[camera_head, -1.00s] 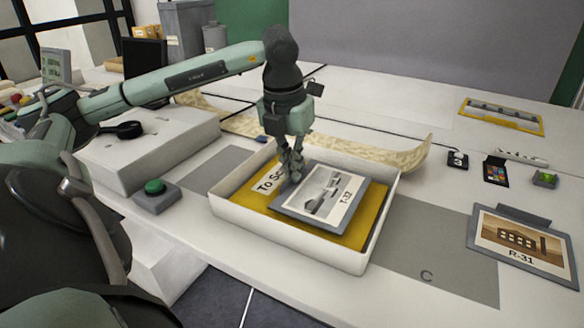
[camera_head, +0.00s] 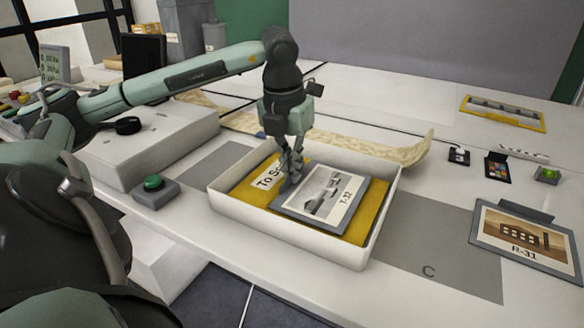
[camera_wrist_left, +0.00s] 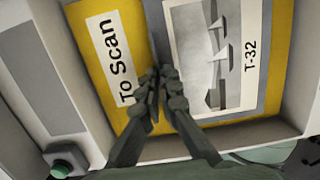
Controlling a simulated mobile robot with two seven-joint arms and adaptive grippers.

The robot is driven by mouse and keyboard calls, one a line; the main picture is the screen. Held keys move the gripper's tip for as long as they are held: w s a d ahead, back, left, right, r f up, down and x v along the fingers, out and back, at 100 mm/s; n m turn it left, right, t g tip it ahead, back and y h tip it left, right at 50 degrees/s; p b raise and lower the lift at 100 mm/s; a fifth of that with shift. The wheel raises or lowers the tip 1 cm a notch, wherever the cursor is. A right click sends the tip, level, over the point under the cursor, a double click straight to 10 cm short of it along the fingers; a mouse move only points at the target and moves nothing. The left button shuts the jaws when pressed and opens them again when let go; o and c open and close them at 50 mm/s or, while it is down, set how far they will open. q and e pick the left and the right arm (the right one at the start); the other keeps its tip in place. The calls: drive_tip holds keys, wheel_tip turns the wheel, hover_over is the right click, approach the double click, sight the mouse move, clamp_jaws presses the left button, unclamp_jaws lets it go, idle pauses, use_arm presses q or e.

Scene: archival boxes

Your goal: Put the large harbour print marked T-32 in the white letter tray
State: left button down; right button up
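The large harbour print marked T-32 (camera_head: 325,192), a grey-mounted picture of boats, lies inside the white letter tray (camera_head: 290,238). It rests over a yellow sheet (camera_head: 358,232) lettered "To Sc…", which reads "To Scan" in the left wrist view (camera_wrist_left: 72,12). My left gripper (camera_head: 290,178) points down at the print's left edge. In the left wrist view its fingers (camera_wrist_left: 160,82) are close together on the dark strip along that edge of the mount (camera_wrist_left: 249,62); the fingers hide the contact itself. My right gripper is not in view.
A print marked R-31 (camera_head: 520,240) lies at the right. A green button box (camera_head: 154,192) stands left of the tray, near a large pale box (camera_head: 150,145). A curled parchment strip (camera_head: 385,151) lies behind the tray. Grey mat marked C (camera_head: 440,255) is clear.

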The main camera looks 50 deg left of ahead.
use_arm(q)
drive_tip(key=c, duration=1.7)
unclamp_jaws()
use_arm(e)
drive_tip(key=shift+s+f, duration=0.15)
use_arm(q)
drive_tip(key=shift+r, duration=0.25)
drive_tip(key=shift+r+p, duration=0.75)
drive_tip(key=shift+r, duration=0.1)
drive_tip(key=r, duration=0.3)
drive_tip(key=s+r+p, duration=0.1)
drive_tip(key=r, duration=0.3)
drive_tip(key=r+p, duration=0.1)
drive_tip(key=r, duration=0.2)
drive_tip(key=shift+s+d+r, duration=0.25)
drive_tip(key=shift+s+r, duration=0.15)
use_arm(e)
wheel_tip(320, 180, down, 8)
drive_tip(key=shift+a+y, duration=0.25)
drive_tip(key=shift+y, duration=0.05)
